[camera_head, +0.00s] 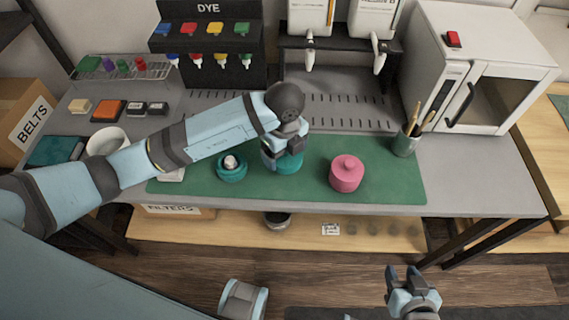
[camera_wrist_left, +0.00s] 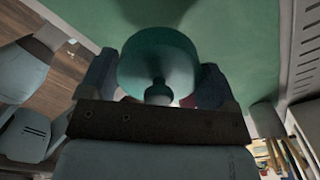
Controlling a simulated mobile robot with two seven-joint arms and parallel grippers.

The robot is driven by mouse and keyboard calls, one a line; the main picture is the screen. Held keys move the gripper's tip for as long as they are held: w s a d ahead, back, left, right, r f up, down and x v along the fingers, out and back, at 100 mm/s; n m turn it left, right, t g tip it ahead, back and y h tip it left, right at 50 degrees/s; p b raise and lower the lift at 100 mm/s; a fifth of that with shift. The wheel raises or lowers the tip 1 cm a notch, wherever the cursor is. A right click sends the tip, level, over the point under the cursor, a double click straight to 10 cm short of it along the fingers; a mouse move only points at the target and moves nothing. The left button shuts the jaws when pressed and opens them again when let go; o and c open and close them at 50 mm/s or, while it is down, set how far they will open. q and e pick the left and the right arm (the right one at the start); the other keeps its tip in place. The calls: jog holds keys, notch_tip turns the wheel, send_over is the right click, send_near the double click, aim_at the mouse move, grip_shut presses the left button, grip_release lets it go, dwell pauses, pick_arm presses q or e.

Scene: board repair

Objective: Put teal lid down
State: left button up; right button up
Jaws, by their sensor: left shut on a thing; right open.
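The teal lid (camera_wrist_left: 158,68) is in my left gripper (camera_wrist_left: 160,92), which is shut on its knob. In the head view the lid (camera_head: 290,163) shows below the left gripper (camera_head: 284,152), over the green mat (camera_head: 395,180). I cannot tell whether it touches the mat. A teal round container (camera_head: 231,172) stands open on the mat to the left, with a small pale thing in it. My right gripper (camera_head: 405,275) is open and empty, in front of the table.
A pink lidded jar (camera_head: 346,174) stands on the mat to the right of the lid. A cup with brushes (camera_head: 405,143) stands at the mat's right edge, near a white oven (camera_head: 465,80). A white bowl (camera_head: 106,142) is at left, partly behind my left arm.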

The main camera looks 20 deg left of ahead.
aim_at(284, 164)
pick_arm(q)
jog(key=shift+f, duration=2.55)
jog(key=shift+b, duration=0.3)
jog(key=shift+f, duration=0.2)
jog(key=o, duration=0.7)
jog(key=shift+o, duration=0.2)
jog(key=shift+r, duration=0.15)
